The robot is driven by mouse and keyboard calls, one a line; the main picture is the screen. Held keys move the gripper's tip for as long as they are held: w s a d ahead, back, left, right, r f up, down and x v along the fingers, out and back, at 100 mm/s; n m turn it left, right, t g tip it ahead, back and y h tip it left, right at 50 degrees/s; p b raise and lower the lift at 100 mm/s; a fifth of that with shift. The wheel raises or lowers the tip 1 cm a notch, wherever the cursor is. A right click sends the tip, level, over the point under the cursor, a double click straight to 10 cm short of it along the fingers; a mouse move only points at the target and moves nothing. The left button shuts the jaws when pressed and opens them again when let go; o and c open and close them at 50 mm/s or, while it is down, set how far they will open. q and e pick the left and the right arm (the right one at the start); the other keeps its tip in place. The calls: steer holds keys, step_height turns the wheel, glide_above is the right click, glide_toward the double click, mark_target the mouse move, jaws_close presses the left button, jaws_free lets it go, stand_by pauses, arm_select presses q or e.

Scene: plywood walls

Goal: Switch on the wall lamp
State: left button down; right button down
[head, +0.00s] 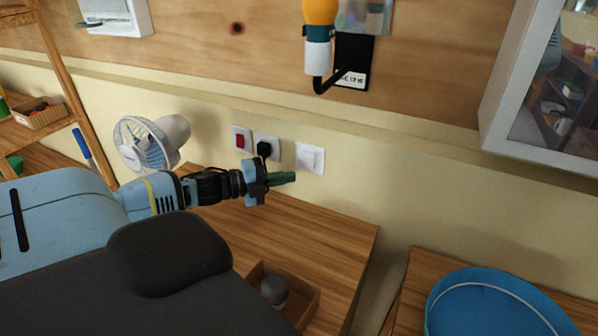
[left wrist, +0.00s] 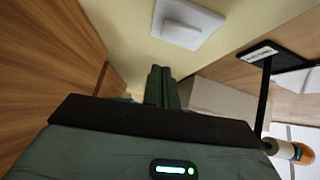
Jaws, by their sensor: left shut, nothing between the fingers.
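The wall lamp (head: 319,45) has an orange bulb in a white and dark green holder on a black bracket, on the plywood at the top of the head view. It also shows at the lower right of the left wrist view (left wrist: 281,150). A white wall switch (head: 310,159) is on the cream wall below the lamp; it also shows in the left wrist view (left wrist: 187,22). My left gripper (head: 290,178) is shut and empty, its green fingertips just below and left of the switch in the head view. In the left wrist view the fingertips (left wrist: 161,72) are together, apart from the switch. My right gripper is not in view.
A red switch (head: 241,139) and a black plug in a socket (head: 265,149) are left of the white switch. A fan (head: 147,143) stands beside my left arm. A wooden desk (head: 325,232) lies below, with an open box (head: 308,299). A blue round container (head: 495,305) is at right.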

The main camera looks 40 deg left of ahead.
mark_target(311, 168)
arm_select(q)
steer(key=shift+w+a+f+b, duration=0.15)
steer(key=shift+w+b, duration=0.2)
steer(key=shift+w, duration=0.9)
steer(key=shift+w+a+f+b, duration=0.15)
steer(key=shift+w+b, duration=0.2)
steer(key=shift+w, duration=0.9)
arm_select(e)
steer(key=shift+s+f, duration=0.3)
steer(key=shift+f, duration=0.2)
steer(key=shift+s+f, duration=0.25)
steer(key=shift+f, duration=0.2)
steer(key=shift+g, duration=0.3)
